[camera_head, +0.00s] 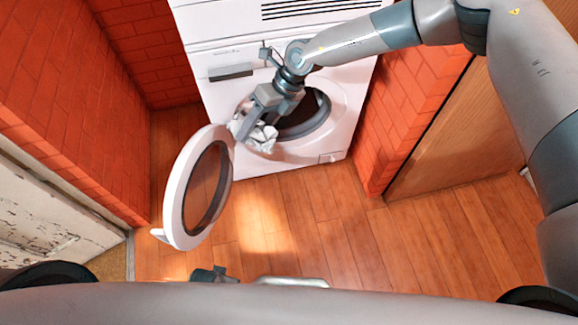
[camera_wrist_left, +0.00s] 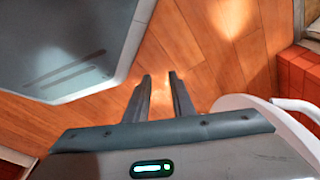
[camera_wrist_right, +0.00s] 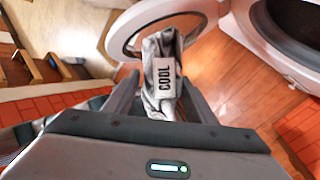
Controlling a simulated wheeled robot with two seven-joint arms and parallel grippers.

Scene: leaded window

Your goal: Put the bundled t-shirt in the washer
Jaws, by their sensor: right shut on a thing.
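The bundled t-shirt (camera_head: 262,138), grey and white with "COOL" lettering in the right wrist view (camera_wrist_right: 163,75), is held between the fingers of my right gripper (camera_head: 246,124). It hangs in front of the left side of the washer's round opening (camera_head: 312,118), outside the drum as far as I can see. The white washer (camera_head: 215,52) stands at the back with its round door (camera_head: 173,205) swung open to the left. My left gripper (camera_wrist_left: 158,80) is empty, its fingers apart, low over the floor near the door.
Red brick walls flank the washer on the left (camera_head: 50,95) and right (camera_head: 415,75). A wooden panel (camera_head: 455,135) stands at the right. The wooden floor (camera_head: 310,225) in front of the washer is clear. The open door sticks out left of the opening.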

